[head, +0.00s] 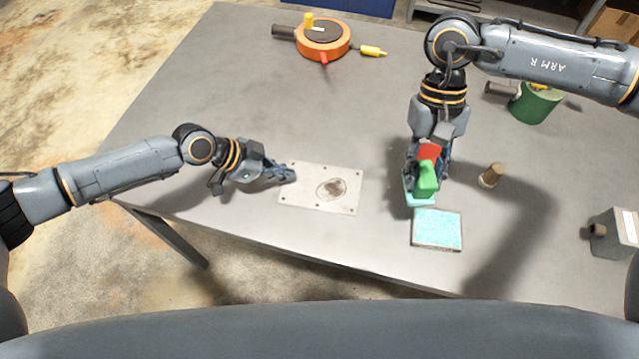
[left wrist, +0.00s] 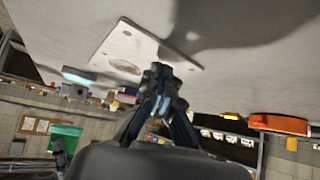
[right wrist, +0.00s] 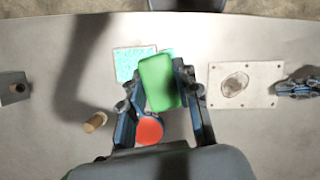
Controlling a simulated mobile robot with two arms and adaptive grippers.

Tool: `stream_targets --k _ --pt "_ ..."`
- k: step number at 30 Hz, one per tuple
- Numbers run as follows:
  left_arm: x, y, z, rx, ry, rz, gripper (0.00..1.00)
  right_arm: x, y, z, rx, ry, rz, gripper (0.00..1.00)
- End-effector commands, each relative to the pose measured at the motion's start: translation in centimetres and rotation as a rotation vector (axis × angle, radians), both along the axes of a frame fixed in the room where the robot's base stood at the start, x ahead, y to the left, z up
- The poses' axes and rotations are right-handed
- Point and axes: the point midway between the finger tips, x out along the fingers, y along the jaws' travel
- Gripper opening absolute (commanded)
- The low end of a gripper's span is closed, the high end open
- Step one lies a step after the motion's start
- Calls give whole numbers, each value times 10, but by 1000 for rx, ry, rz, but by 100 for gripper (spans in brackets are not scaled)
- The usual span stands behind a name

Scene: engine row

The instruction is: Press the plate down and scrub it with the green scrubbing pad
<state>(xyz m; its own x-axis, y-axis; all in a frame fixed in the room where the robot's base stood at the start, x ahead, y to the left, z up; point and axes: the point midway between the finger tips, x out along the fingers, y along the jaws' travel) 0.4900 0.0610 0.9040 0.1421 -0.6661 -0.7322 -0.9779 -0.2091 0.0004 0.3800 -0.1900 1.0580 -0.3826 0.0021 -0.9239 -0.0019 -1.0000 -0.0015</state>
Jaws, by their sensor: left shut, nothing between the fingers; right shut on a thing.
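The plate (head: 305,192) is a thin pale metal sheet with small corner holes and a dark brown stain (head: 331,189), lying flat on the table. My left gripper (head: 290,175) is shut and empty, its tips at the plate's left edge; in the left wrist view (left wrist: 160,75) they seem to meet the plate (left wrist: 120,45). My right gripper (head: 424,172) is shut on the green scrubbing pad (head: 427,182), a green block, to the right of the plate. The pad also shows between the fingers in the right wrist view (right wrist: 161,82). Whether it touches anything below is unclear.
A speckled turquoise square (head: 437,229) lies right of the plate, with another turquoise piece partly hidden under the right gripper. A red round thing (right wrist: 148,130) is beside the pad. A brown cork-like piece (head: 491,175), an orange round device (head: 323,38) and a grey box (head: 615,234) stand around.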

Motion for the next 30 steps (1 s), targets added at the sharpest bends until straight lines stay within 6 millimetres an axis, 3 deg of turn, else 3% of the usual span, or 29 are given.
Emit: stream_targets --k 16,24,30 --pt "0 0 0 0 0 0 0 6 6 -5 0 -5 -47 6" --pt "0 0 0 0 0 0 0 52 62 -45 2 -18 -479 6" --pt "0 0 1 0 0 0 0 77 91 -67 3 1 -734 6"
